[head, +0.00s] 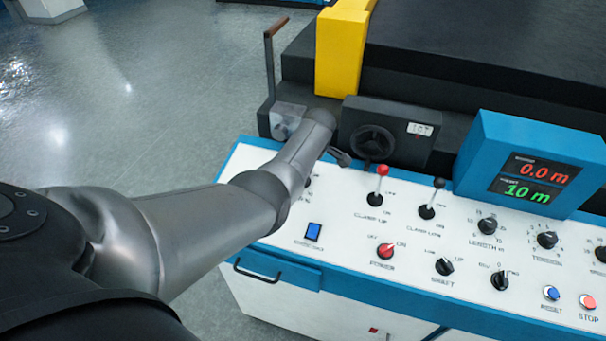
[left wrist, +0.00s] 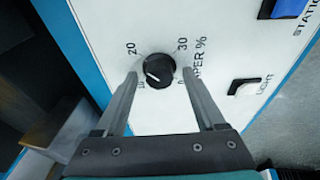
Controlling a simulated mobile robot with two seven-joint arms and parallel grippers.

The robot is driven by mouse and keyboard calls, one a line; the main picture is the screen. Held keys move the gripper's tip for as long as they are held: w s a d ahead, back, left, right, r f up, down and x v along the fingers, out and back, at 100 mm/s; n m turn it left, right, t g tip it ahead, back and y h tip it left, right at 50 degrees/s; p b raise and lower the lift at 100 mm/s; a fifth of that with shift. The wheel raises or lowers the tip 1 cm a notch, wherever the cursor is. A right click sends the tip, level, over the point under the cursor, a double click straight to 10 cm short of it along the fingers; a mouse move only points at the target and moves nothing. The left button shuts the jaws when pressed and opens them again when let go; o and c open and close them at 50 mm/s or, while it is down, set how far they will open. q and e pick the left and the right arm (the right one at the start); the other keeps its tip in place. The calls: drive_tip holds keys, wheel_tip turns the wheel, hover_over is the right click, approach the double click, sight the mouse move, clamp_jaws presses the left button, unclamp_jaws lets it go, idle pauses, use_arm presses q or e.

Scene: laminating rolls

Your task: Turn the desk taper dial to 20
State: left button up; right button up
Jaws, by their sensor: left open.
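The taper dial (left wrist: 159,69) is a round black knob on the white desk panel, marked 0, 10, 20 and 30 with "PER %" legible beside it. Its white pointer line aims to the lower left, toward the 10. My left gripper (left wrist: 160,74) is open, with one finger on each side of the dial. Small gaps seem to show between the fingers and the knob; contact cannot be told. In the head view my left arm hides most of the dial and the gripper. My right gripper is in neither view.
Near the dial are a light switch (left wrist: 244,86) and a blue station button (head: 313,231). Clamp levers with a red knob (head: 382,170) and a black knob (head: 438,183) stand up to the right. A blue display box (head: 532,165) and a handwheel (head: 373,142) are behind.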

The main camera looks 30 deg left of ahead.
use_arm(q)
drive_tip(key=shift+d+r+p, duration=0.15)
drive_tip(key=shift+r+p, duration=0.15)
drive_tip(key=shift+r, duration=0.3)
drive_tip(key=p+v, duration=0.2)
drive_tip(key=v, duration=1.2)
